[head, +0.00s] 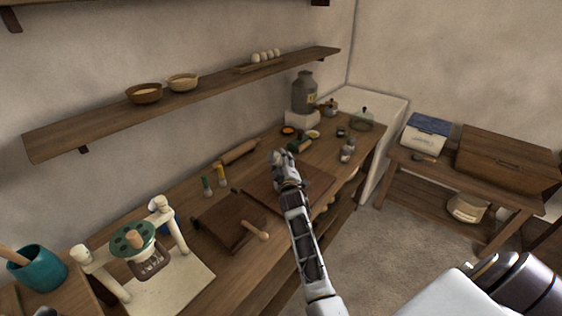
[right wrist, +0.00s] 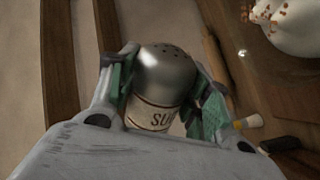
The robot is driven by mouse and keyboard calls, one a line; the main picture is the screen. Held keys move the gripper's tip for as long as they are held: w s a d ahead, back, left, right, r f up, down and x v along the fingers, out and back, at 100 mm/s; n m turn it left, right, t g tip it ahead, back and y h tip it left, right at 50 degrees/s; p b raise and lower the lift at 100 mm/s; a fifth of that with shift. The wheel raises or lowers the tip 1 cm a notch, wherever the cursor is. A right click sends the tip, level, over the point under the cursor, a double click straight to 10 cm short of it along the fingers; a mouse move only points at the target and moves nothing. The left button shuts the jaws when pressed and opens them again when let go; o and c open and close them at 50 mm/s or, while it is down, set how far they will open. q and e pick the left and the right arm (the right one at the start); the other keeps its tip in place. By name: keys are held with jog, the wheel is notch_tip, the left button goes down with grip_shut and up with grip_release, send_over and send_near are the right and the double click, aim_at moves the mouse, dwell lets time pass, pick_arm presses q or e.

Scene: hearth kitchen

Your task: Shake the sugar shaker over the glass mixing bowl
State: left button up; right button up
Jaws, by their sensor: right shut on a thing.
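My right gripper (head: 284,168) is over the long wooden counter, near the dark board in its middle. In the right wrist view it (right wrist: 160,85) is shut on the sugar shaker (right wrist: 165,75), with a green-padded finger on each side. The shaker has a domed metal top with small holes and a pale label reading "SU". In the head view the shaker is hard to tell apart from the gripper. I cannot make out the glass mixing bowl for certain. A white rounded thing with brown specks (right wrist: 290,25) shows at the top right of the wrist view. My left gripper is not in view.
A clear dome with a knob (head: 362,119) and a grey can (head: 304,92) stand toward the counter's far end. Small bottles (head: 348,150) are at its right edge. A brown board (head: 230,222) and a stand with a green disc (head: 133,238) are nearer. A shelf (head: 200,98) runs above.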

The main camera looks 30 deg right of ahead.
jog(key=shift+a+f, duration=0.3)
jog(key=shift+a, duration=0.15)
jog(key=shift+w+a, duration=0.1)
jog(key=shift+a, duration=0.25)
jog(key=shift+w+a+r, duration=0.1)
jog(key=shift+a+r, duration=0.05)
jog(key=shift+r, duration=0.2)
jog(key=shift+d+r, duration=0.1)
jog(key=shift+d, duration=0.55)
jog(key=shift+f, duration=0.2)
